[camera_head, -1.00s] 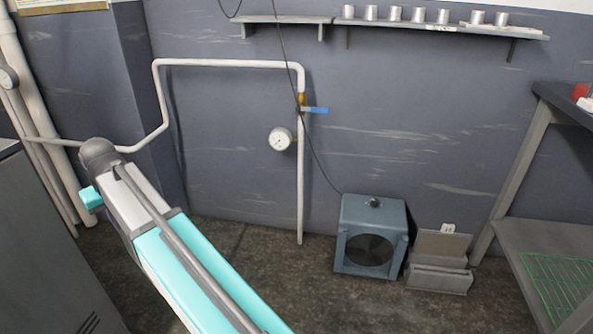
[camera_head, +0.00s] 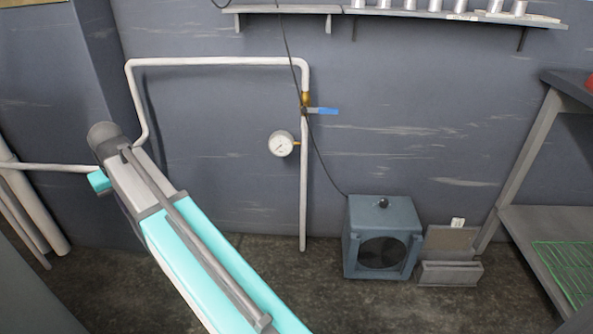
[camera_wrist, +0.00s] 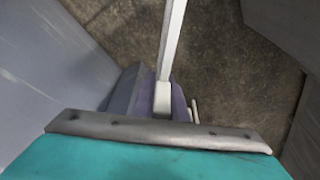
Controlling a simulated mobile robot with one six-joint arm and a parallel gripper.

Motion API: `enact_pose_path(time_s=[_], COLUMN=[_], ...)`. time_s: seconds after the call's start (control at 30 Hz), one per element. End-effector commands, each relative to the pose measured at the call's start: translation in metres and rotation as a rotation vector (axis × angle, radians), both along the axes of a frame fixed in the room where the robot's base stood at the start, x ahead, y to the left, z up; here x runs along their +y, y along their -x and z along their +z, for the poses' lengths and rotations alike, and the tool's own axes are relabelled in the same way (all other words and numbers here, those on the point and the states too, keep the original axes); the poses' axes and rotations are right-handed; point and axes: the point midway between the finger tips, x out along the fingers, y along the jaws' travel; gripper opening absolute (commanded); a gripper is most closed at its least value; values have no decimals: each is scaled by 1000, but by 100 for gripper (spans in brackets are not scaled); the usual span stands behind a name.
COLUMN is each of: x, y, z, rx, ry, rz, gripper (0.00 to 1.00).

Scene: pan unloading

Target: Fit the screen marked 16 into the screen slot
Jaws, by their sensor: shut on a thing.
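In the wrist view, my gripper (camera_wrist: 162,100) is shut on a thin pale piece (camera_wrist: 173,40), seen edge-on as a narrow strip reaching away over the floor. It looks like a screen, but no number can be read on it. The fingers are partly hidden behind the grey bar of my teal wrist. In the head view only my teal arm shows, and the gripper is out of sight. A low grey holder (camera_head: 450,273) stands on the floor at right with a tan-grey panel (camera_head: 452,238) upright at its back. I cannot tell whether it is the screen slot.
A blue fan box (camera_head: 382,237) stands left of the holder. A white pipe (camera_head: 304,200) with a gauge (camera_head: 281,144) and blue valve lever (camera_head: 322,111) runs along the wall. A grey rack (camera_head: 520,225) stands at right, and a wall shelf (camera_head: 400,15) holds several cups.

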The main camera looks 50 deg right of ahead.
Motion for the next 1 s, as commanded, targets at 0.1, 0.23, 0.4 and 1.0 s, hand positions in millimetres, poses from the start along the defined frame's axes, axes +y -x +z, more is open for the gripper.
enact_pose_path(time_s=[0.1,0.23,0.4,1.0], x=[3,4,5,-14], y=[0,0,0,-7], z=[0,0,0,-1], rx=[-1,-1,-1,9], ry=[0,0,0,-1], rz=[4,6,7,-327], gripper=[0,0,0,0])
